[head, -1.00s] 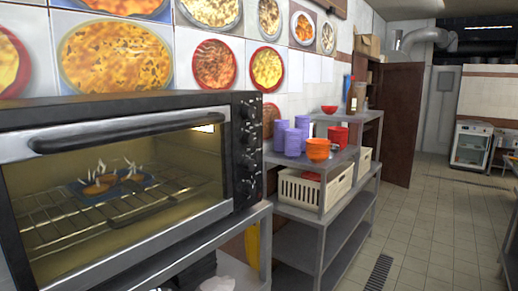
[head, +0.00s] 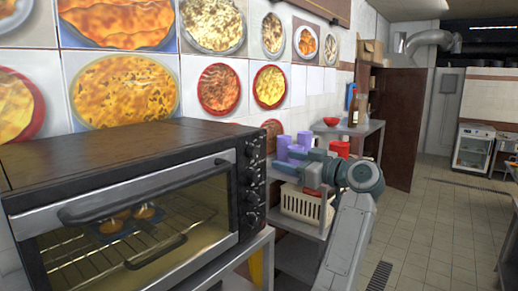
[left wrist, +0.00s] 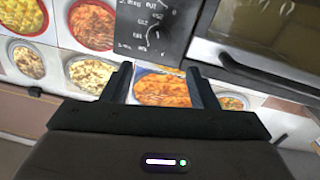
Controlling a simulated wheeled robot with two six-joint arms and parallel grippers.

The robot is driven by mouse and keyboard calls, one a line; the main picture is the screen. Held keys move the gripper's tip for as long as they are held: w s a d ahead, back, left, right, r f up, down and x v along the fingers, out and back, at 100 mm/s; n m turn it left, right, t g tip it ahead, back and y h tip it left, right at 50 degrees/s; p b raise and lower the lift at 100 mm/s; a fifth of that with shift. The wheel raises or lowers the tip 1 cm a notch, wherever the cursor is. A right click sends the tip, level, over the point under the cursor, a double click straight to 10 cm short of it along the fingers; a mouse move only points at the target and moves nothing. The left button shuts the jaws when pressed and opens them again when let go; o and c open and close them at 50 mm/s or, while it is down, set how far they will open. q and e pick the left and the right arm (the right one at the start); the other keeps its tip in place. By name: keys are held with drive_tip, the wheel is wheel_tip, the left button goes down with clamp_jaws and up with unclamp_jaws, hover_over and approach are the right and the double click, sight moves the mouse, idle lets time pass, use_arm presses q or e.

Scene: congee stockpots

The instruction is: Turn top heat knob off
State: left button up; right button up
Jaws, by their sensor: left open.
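The black toaster oven (head: 130,190) stands at the left in the head view. A column of knobs runs down its right front panel, and the top heat knob (head: 253,149) is the uppermost. In the left wrist view the scene looks upside down; a knob (left wrist: 155,37) shows on the black panel beyond the fingers, probably the top one. My left gripper (head: 280,166) is just right of the panel in the head view. Its two fingers (left wrist: 160,82) are apart and empty in the left wrist view, with a gap to the knob. My right gripper is not in view.
The oven door's handle (head: 140,195) sticks out left of the knobs. Behind my arm, a metal shelf holds purple cups (head: 283,146), a red container (head: 340,149) and a cream crate (head: 300,204). The tiled floor (head: 440,225) at the right is clear.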

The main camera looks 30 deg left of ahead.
sight(256, 153)
use_arm(q)
drive_tip(key=a+p, duration=0.1)
drive_tip(key=a, duration=0.2)
drive_tip(key=w+a+p, duration=0.1)
drive_tip(key=a+p, duration=0.1)
drive_tip(key=a, duration=0.1)
drive_tip(key=a+p, duration=0.2)
drive_tip(key=a, duration=0.1)
drive_tip(key=shift+w+a, duration=0.2)
drive_tip(key=shift+a, duration=0.2)
drive_tip(key=shift+w+a+f, duration=0.1)
drive_tip(key=shift+w+a, duration=0.05)
drive_tip(key=shift+a, duration=0.2)
drive_tip(key=c, duration=1)
